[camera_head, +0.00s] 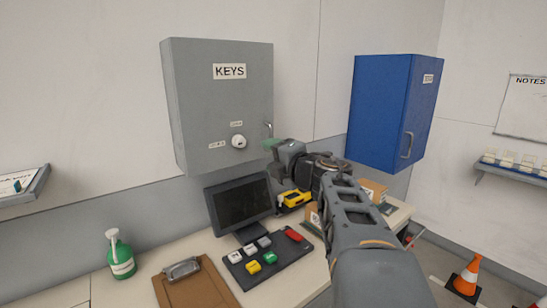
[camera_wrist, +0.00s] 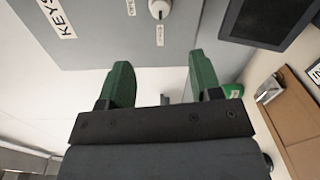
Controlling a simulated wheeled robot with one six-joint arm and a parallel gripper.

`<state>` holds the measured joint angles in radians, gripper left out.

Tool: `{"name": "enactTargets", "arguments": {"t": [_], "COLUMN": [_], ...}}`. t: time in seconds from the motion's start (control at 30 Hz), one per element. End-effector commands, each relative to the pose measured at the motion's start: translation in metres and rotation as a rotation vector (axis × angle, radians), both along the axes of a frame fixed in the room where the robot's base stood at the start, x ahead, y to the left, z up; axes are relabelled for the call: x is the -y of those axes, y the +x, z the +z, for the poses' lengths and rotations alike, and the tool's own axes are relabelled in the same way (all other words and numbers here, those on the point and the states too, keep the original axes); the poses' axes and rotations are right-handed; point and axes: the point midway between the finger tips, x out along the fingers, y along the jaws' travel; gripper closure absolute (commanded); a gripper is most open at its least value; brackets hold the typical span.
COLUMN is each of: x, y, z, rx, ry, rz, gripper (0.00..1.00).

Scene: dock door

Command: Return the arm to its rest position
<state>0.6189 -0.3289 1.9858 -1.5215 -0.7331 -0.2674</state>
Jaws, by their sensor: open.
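My gripper (camera_wrist: 162,85) is open and empty in the wrist view, with its two green fingers apart. In the head view my gripper (camera_head: 270,143) is raised in front of the lower right part of the grey KEYS cabinet (camera_head: 216,95), near its small handle (camera_head: 268,129). My arm reaches up and left from the lower right. The cabinet door is shut and has a white knob (camera_head: 238,141), which also shows in the wrist view (camera_wrist: 159,9). I cannot tell whether the fingers touch the cabinet.
A monitor (camera_head: 242,202) and a panel with coloured buttons (camera_head: 280,266) are below my gripper. A green bottle (camera_head: 120,256) and clipboard (camera_head: 200,285) are on the bench. A blue cabinet (camera_head: 385,110) hangs to the right. A cone (camera_head: 466,277) stands on the floor.

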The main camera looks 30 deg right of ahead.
Motion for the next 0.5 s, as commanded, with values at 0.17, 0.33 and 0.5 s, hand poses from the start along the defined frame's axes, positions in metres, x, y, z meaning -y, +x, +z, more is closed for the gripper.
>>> {"name": "enactTargets", "arguments": {"t": [0.17, 0.33, 0.5], "x": [0.0001, 0.0001, 0.0035], "y": [0.0001, 0.0002, 0.0007], "z": [-0.0001, -0.0002, -0.0004], "rx": [0.000, 0.000, -0.003], "ry": [0.000, 0.000, 0.010], "rz": [0.000, 0.000, -0.020], "gripper": [0.41, 0.41, 0.41]}}
